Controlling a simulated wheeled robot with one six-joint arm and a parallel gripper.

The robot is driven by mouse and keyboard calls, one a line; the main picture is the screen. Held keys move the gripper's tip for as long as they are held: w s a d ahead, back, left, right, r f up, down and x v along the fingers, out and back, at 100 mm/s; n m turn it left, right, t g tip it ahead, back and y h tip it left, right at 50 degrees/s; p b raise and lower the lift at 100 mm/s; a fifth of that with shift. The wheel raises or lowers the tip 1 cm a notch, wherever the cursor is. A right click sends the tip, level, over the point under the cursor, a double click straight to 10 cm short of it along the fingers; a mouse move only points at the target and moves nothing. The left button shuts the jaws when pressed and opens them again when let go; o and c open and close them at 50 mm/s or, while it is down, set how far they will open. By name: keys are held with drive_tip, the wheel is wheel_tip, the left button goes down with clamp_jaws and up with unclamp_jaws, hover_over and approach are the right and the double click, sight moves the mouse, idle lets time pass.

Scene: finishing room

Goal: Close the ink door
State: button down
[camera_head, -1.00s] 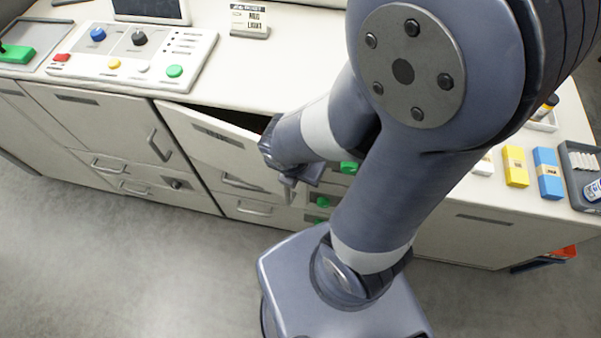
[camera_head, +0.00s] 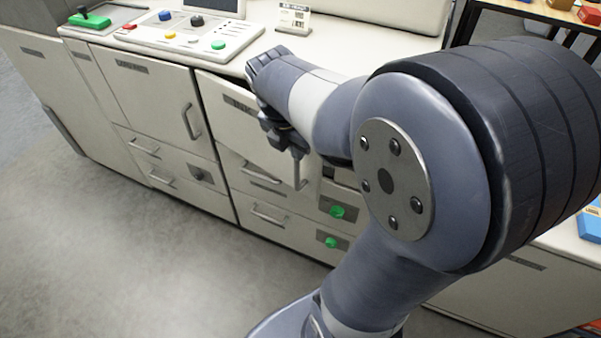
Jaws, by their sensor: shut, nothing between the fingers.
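The ink door (camera_head: 225,110) is a pale cabinet panel with a dark label near its top, in the front of the long cabinet. It still seems to stand somewhat out at its right side, but my arm hides its top right part and I cannot tell how wide the gap is. A pale upright handle (camera_head: 297,172) shows at its right side. My gripper (camera_head: 290,145) is shut and empty, pointing down in front of the door's right part, close to the handle. I cannot tell whether it touches the door.
A control panel (camera_head: 190,32) with coloured buttons and a small sign (camera_head: 293,18) are on the cabinet top. Drawers with green knobs (camera_head: 337,211) lie below the door. A closed door (camera_head: 150,95) is to its left. The floor (camera_head: 130,240) in front is clear.

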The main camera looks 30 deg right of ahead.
sight(313, 161)
drive_tip(key=d+f, duration=0.1)
drive_tip(key=f, duration=0.2)
drive_tip(key=w+d+f, duration=0.1)
drive_tip(key=d+f, duration=0.1)
drive_tip(key=f, duration=0.1)
drive_tip(key=w+d+f, duration=0.1)
drive_tip(key=d+f, duration=0.1)
drive_tip(key=f, duration=0.1)
drive_tip(key=shift+w+d+f, duration=0.1)
drive_tip(key=shift+w+f, duration=0.05)
drive_tip(key=shift+w, duration=0.1)
drive_tip(key=shift+w+d, duration=0.15)
drive_tip(key=shift+d, duration=0.15)
